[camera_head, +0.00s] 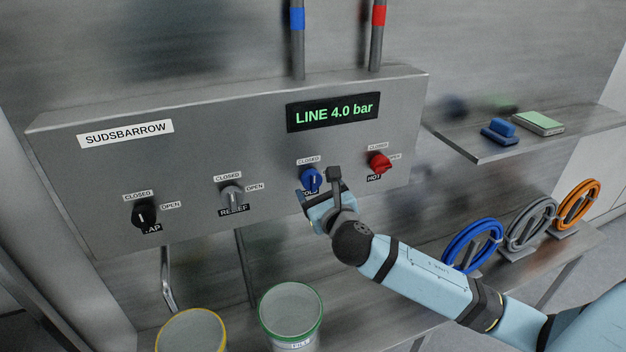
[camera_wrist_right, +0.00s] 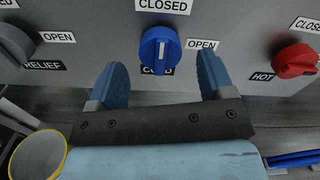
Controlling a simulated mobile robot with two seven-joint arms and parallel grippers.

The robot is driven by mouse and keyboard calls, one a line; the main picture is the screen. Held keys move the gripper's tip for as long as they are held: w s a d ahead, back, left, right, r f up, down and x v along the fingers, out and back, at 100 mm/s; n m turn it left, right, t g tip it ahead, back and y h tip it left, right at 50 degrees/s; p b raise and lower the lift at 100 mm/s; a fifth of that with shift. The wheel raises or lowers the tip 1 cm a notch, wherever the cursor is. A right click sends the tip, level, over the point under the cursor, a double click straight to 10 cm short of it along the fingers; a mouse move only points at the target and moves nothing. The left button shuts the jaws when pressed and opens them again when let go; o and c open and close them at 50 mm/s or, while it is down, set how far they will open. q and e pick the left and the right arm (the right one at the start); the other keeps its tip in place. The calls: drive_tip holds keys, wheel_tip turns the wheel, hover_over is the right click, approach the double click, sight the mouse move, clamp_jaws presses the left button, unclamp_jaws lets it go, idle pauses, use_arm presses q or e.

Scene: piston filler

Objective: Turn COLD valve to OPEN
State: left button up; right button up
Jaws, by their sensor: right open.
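The blue COLD valve knob (camera_head: 311,180) is on the front of the grey panel, below a CLOSED label, with an OPEN label to its right. In the right wrist view the COLD knob (camera_wrist_right: 160,50) has its white mark pointing roughly up and down, in line with CLOSED. My right gripper (camera_head: 322,192) is at the panel just below the knob. In the wrist view its two blue fingers (camera_wrist_right: 160,82) are spread, one to each side below the knob, with nothing between them. I cannot tell whether they touch the panel. My left gripper is not in view.
The red HOT knob (camera_head: 379,163) is close on the right; the grey RELIEF knob (camera_head: 232,195) and black TAP knob (camera_head: 145,214) are left. The display (camera_head: 334,113) reads LINE 4.0 bar. Buckets (camera_head: 290,310) stand below. Coiled hoses (camera_head: 473,245) and a shelf (camera_head: 480,145) are right.

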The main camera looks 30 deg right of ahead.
sight(313, 181)
drive_tip(key=shift+x, duration=1.7)
drive_tip(key=c, duration=0.9)
